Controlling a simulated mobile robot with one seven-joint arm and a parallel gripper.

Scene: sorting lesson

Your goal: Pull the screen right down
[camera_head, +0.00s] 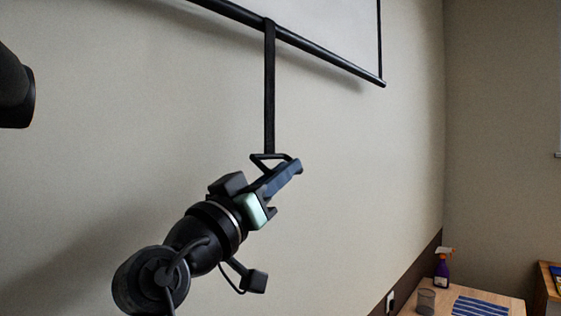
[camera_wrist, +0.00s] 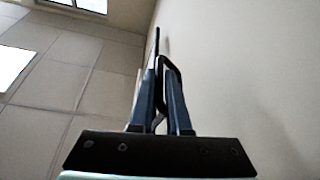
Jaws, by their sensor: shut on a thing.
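The white projection screen (camera_head: 335,25) hangs at the top of the head view, with a black bar (camera_head: 330,58) along its lower edge. A black strap (camera_head: 269,90) hangs from the bar and ends in a black triangular pull handle (camera_head: 258,157). My gripper (camera_head: 284,175) is at the handle, below the bar, and its fingers are shut on it. In the wrist view the handle (camera_wrist: 174,70) shows between and beyond the two blue-grey fingers. Part of the handle is hidden by the fingers. The screen's upper part is out of view.
A wooden table (camera_head: 415,310) at the lower right bears a spray bottle (camera_head: 442,268), a grey cup (camera_head: 426,300) and a blue striped cloth (camera_head: 480,306). A plain wall (camera_head: 370,170) stands close behind my gripper. The wall below the screen is clear.

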